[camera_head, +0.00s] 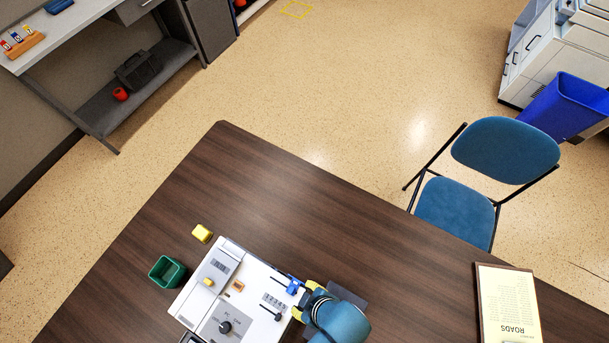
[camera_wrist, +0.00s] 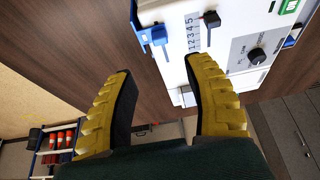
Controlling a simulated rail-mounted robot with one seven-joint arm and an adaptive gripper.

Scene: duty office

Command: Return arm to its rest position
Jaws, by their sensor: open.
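My gripper (camera_head: 302,299) with yellow ridged fingers is at the right edge of a white control box (camera_head: 250,269) on the dark wooden table. In the wrist view my gripper (camera_wrist: 160,68) is open, with nothing between its fingers. A blue slider handle (camera_head: 293,287) on the box's side is close to the fingertips; it also shows in the wrist view (camera_wrist: 153,37), just beyond the gap. From these views I cannot tell whether a finger touches it. The box carries a black knob (camera_head: 225,327), a black slider (camera_head: 277,317) and a number scale (camera_wrist: 192,32).
A green bin (camera_head: 167,271) and a yellow block (camera_head: 202,233) stand left of the box. A clipboard (camera_head: 507,305) lies at the table's right. A blue chair (camera_head: 455,211) stands beyond the table's edge. The table's middle (camera_head: 270,200) is clear.

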